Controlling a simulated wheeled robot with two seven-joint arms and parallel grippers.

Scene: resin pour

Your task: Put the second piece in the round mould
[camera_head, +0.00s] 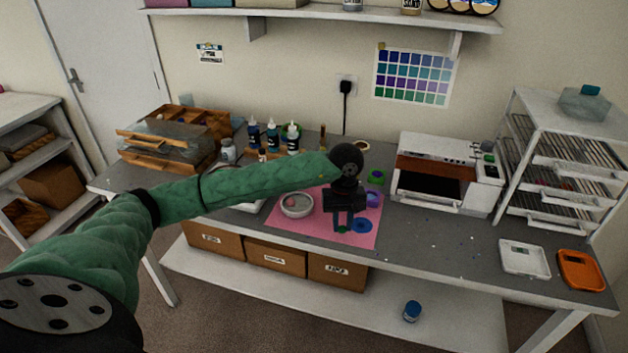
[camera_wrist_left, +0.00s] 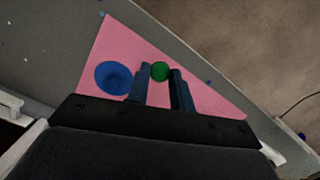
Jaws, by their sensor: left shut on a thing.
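My left gripper (camera_head: 343,225) is over the front of the pink mat (camera_head: 283,232), fingers pointing down. It is shut on a small green piece (camera_wrist_left: 160,71), which shows between its fingertips; in the head view the piece (camera_head: 342,230) is just visible at the tips. A blue round mould (camera_head: 362,226) lies on the mat close beside the fingers, to their right in the head view and to their left in the wrist view (camera_wrist_left: 113,78). The piece is beside the mould, not over it. Its height above the mat is hard to tell. My right gripper is out of view.
A round white dish (camera_head: 297,213) stands on the mat left of the gripper. Small purple and green items (camera_head: 376,177) lie behind it. Bottles (camera_head: 273,138) stand at the back; a white oven-like machine (camera_head: 448,175) is at right.

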